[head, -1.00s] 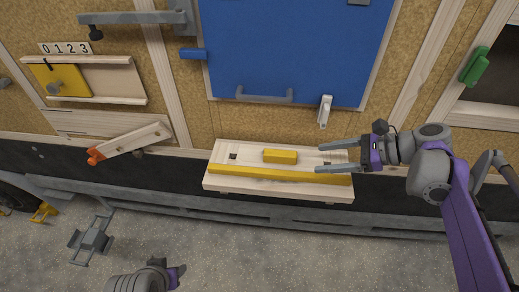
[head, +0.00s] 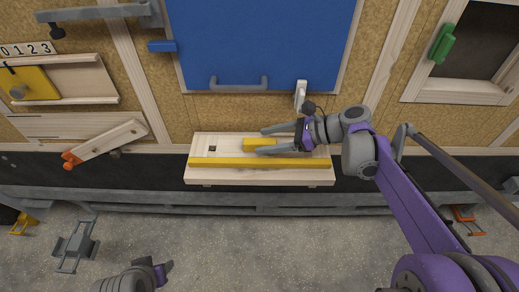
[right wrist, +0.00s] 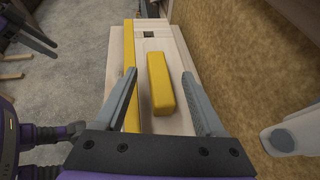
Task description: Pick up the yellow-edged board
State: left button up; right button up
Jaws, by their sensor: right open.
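The yellow-edged board (head: 207,175) is a pale wooden board with a yellow strip along its front side, low against the wall in the head view. A yellow block (head: 249,143) sits on its top, and a dark square shows near its left end. The board also shows in the right wrist view (right wrist: 120,60). My right gripper (head: 261,141) is open over the right part of the board, with the block (right wrist: 160,84) showing between its fingers; contact cannot be judged. My left gripper (head: 160,276) is only partly seen at the bottom, its jaw state unclear.
A blue panel (head: 263,45) with a grey handle (head: 239,84) and a white latch (head: 300,95) is above the board. A wooden piece with an orange end (head: 105,143) is on the wall to the left. Open floor (head: 250,250) lies in front.

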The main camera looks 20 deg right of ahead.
jog(key=shift+a, duration=0.1)
grip_shut()
dwell(0.3)
